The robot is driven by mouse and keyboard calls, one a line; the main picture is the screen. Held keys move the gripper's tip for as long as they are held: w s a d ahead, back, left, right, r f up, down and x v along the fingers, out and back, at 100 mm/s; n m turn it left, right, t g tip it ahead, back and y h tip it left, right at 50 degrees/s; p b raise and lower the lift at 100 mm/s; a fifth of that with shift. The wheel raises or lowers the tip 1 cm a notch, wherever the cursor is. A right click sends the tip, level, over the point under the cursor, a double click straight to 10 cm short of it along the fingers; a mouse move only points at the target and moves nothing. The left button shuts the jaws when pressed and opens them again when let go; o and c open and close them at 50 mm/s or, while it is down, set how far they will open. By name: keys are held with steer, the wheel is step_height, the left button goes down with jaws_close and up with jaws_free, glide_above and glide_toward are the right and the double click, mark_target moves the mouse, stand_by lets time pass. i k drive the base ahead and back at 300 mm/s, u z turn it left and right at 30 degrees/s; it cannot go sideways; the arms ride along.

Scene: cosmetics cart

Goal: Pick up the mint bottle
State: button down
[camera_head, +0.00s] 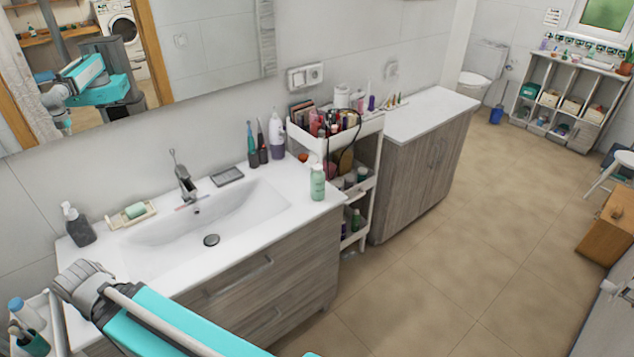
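The mint bottle (317,182) is a small pale green bottle with a light cap. It stands upright on the right front corner of the white sink counter (290,212), next to the cosmetics cart (366,128). Its side facing me is unobstructed. My teal and grey arm crosses the lower left of the view, well apart from the bottle. My gripper is not visible, so I cannot see its fingers or whether it holds anything.
The basin and faucet (182,178) lie left of the bottle. A dark dish (227,175), toothbrushes and a white dispenser (277,135) stand behind it. The cart is crowded with cosmetics. A soap bottle (77,224) stands at left.

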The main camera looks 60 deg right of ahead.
mark_target(317, 176)
steer(key=z, duration=2.1)
